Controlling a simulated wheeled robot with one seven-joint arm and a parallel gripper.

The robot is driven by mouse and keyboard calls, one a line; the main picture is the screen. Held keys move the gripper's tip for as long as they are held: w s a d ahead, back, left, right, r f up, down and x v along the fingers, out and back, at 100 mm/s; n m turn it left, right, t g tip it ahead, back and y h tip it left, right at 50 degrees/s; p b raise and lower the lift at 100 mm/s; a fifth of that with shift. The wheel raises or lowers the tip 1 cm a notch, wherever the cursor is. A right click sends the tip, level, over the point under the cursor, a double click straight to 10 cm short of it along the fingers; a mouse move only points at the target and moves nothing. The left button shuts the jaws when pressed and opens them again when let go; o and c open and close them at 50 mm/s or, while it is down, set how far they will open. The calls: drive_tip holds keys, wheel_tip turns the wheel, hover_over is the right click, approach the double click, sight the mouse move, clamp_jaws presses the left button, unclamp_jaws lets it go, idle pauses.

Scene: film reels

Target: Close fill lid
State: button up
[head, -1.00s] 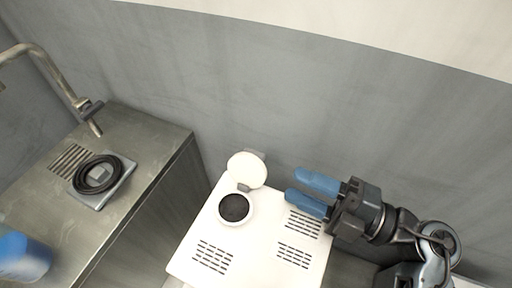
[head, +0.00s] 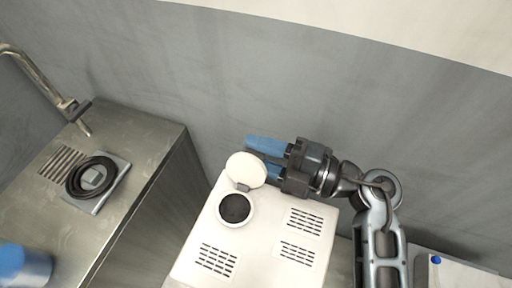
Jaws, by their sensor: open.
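The round white fill lid (head: 245,169) stands raised on its hinge at the back of the white machine (head: 264,232). The round dark fill opening (head: 235,208) is uncovered in front of it. My gripper (head: 256,157) has blue fingers pointing left, with a gap between them. The fingertips are right beside and behind the lid's upper right edge. I cannot tell whether the near finger touches the lid. Nothing is seen between the fingers.
A metal counter (head: 150,146) with a tap (head: 68,105) stands to the left. On it are a dark coiled ring on a grey plate (head: 118,179) and a blue cylinder (head: 24,266). The grey wall (head: 330,90) rises close behind the machine. A gap separates counter and machine.

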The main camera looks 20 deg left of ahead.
drive_tip(key=shift+a, duration=0.35)
clamp_jaws()
idle(0.4)
